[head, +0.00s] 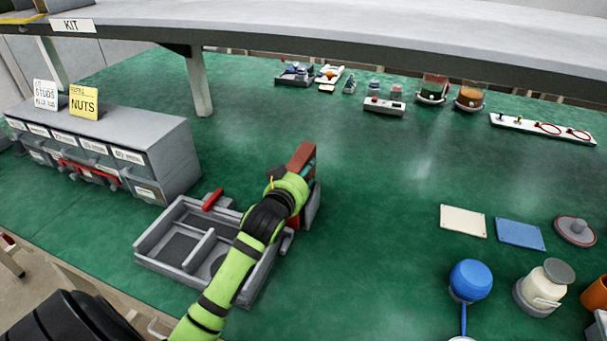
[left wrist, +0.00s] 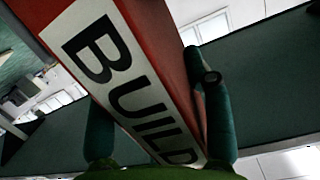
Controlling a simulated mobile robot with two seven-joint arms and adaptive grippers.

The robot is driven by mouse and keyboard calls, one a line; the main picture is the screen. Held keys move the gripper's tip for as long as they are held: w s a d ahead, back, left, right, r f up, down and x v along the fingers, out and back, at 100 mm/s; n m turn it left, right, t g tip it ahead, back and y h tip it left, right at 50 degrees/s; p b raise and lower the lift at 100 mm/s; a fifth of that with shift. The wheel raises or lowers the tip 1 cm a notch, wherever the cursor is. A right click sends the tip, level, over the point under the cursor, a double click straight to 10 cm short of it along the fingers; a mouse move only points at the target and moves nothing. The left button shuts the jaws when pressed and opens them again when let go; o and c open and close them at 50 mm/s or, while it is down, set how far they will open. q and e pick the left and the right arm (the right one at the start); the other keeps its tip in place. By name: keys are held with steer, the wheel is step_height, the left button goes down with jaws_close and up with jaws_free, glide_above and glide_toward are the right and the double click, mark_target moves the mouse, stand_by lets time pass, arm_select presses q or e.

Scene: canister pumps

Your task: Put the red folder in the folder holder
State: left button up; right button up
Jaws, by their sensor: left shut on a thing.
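The red folder (head: 302,157) stands upright in the head view, just beyond the end of my left arm. Its white spine label reading BUILD (left wrist: 115,60) fills the middle of the left wrist view. My left gripper (left wrist: 148,88) is shut on the folder, one dark finger on each side. In the head view my green wrist hides most of the grip and the folder's lower part. A grey upright piece (head: 313,207) shows just right of my wrist, perhaps the folder holder; I cannot tell whether the folder is inside it. My right gripper is not in view.
A grey compartment tray (head: 165,232) with a red handle lies left of my forearm. A grey drawer unit (head: 165,145) stands at left. A shelf (head: 330,35) spans the back.

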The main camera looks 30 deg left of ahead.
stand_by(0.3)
arm_select(q)
steer(key=o, duration=1.3)
steer(key=shift+f, duration=0.1)
steer(key=v, duration=1.2)
steer(key=shift+r+b, duration=0.25)
steer(key=shift+b, duration=0.05)
